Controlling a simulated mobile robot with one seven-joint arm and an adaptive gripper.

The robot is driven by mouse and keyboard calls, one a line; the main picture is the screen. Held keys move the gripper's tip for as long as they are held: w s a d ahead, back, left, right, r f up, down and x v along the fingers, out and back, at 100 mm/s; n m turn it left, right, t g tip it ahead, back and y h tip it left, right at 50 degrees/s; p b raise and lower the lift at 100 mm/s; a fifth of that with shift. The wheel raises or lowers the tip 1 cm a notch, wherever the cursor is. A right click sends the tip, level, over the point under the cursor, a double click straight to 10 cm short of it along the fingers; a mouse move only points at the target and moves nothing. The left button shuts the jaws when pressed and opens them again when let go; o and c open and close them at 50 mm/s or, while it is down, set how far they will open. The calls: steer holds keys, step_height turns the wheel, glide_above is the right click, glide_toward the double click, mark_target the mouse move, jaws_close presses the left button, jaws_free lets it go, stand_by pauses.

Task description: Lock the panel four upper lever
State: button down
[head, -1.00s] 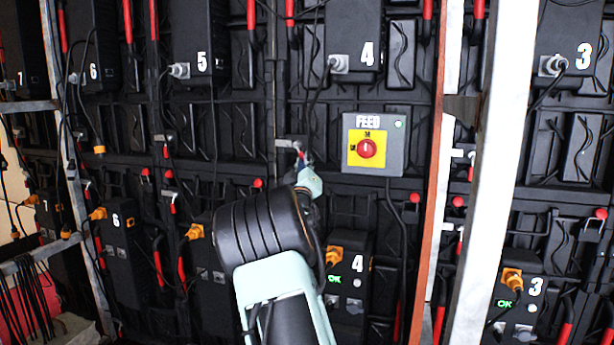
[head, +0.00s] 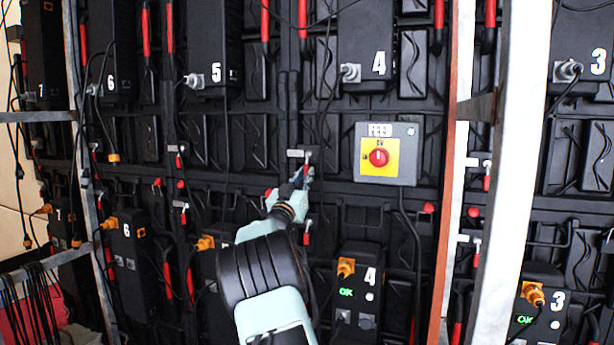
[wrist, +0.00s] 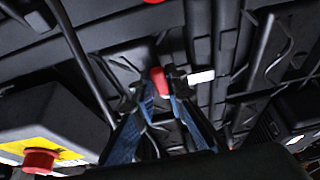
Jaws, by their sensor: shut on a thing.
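The panel four upper lever (head: 307,171) is a small red handle hanging below a pale latch bracket (head: 297,153), left of the yellow-faced FEED box. My gripper (head: 299,180) is at this lever, reaching up from below. In the wrist view the red lever (wrist: 158,80) sits between the two blue fingertips (wrist: 161,97), which are closed on it. The white bracket plate (wrist: 201,77) shows just right of it. The fingers hide part of the lever, and I cannot tell whether its latch is engaged.
The FEED box (head: 386,154) with a red knob is right of my gripper. A second red lever (head: 307,230) hangs below. The lower box numbered 4 (head: 358,297) shows a green OK. Cables hang near the lever. An upright frame post (head: 497,180) stands at right.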

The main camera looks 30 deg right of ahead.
steer(key=shift+a, duration=0.1)
stand_by(0.4)
steer(key=c, duration=1.9)
jaws_free()
steer(key=shift+c, duration=0.2)
steer(key=v, duration=1.2)
steer(key=shift+w, duration=0.15)
